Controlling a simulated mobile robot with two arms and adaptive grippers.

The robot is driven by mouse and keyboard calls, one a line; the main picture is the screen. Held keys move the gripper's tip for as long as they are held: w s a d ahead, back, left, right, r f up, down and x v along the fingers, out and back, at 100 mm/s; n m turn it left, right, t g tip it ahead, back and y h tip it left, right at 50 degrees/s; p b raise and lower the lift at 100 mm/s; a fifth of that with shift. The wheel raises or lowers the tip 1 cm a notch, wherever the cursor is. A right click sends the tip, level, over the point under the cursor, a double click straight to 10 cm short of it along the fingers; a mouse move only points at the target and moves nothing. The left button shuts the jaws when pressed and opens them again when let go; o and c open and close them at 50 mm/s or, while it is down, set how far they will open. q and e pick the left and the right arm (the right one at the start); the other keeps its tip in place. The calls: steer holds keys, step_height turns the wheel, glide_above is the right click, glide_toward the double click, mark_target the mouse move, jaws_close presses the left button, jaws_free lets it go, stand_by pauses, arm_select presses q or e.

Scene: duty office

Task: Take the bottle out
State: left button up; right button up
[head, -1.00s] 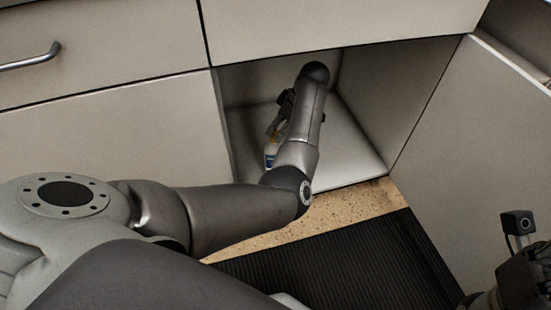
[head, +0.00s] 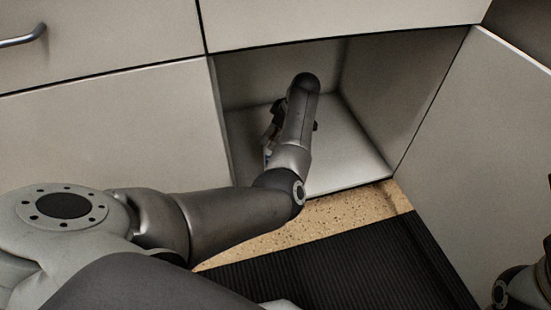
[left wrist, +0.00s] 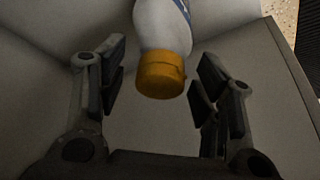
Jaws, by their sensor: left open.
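The bottle is white with a blue mark and an orange cap. In the left wrist view the bottle (left wrist: 163,30) lies between the two fingers of my left gripper (left wrist: 161,76), cap towards the palm. The gripper is open, with a gap visible on both sides of the cap. In the head view my left arm reaches into the open cabinet compartment (head: 350,160). The left gripper (head: 271,138) is mostly hidden behind the forearm, and only a sliver of the bottle (head: 267,153) shows below it. Only a piece of my right arm shows at the right edge.
The compartment's side walls and the drawer front (head: 330,22) above it bound the opening. An open door panel (head: 480,150) stands on the right. A closed panel (head: 110,130) is on the left. A black ribbed mat (head: 350,265) lies on the speckled floor in front.

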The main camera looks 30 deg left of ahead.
arm_select(q)
jaws_close()
stand_by(0.3)
steer(key=shift+a+r+p, duration=0.1)
steer(key=shift+r+p, duration=0.2)
steer(key=shift+p, duration=0.05)
